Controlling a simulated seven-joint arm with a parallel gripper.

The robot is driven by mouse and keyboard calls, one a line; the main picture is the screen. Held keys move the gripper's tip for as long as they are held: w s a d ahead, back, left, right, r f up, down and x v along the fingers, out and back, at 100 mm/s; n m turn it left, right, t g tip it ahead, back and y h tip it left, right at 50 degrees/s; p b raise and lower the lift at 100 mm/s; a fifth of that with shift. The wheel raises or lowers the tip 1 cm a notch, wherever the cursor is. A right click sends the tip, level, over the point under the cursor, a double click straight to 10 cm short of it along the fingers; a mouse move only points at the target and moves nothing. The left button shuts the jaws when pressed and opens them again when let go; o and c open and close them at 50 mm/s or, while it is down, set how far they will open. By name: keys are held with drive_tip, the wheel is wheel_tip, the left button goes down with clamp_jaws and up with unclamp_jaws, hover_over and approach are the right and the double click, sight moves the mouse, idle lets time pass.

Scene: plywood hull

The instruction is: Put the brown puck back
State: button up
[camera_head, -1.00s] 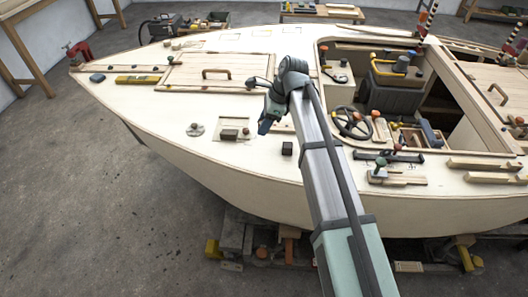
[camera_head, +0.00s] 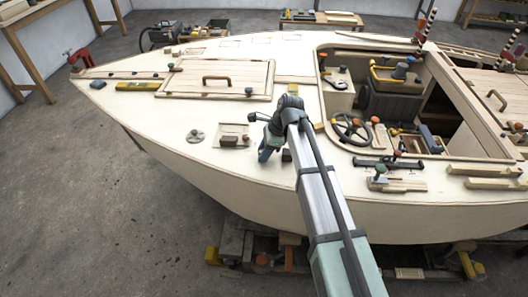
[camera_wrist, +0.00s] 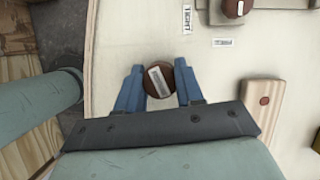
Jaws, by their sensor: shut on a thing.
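A round brown puck (camera_wrist: 158,80) with a pale label on top sits between the two blue fingers of my gripper (camera_wrist: 159,88) in the wrist view. The fingers are shut on its sides. In the head view my gripper (camera_head: 264,153) points down over the near part of the pale deck, and the puck cannot be made out there. I cannot tell whether the puck touches the deck. A second brown round piece (camera_wrist: 233,8), also labelled, is cut off by the top edge of the wrist view. A tag reading TIGHT (camera_wrist: 187,19) lies on the deck beyond the puck.
A wooden bar with a red dot (camera_wrist: 264,108) lies right of my gripper in the wrist view. A dark block (camera_head: 287,156) sits just right of my gripper, partly behind my arm. A wooden piece (camera_head: 234,141) and a round-based knob (camera_head: 196,136) stand to the left. The hull edge is close.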

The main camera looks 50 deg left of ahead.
drive_tip(key=shift+f, duration=0.3)
drive_tip(key=o, duration=1.1)
drive_tip(key=v, duration=1.2)
drive_tip(key=shift+r, duration=0.2)
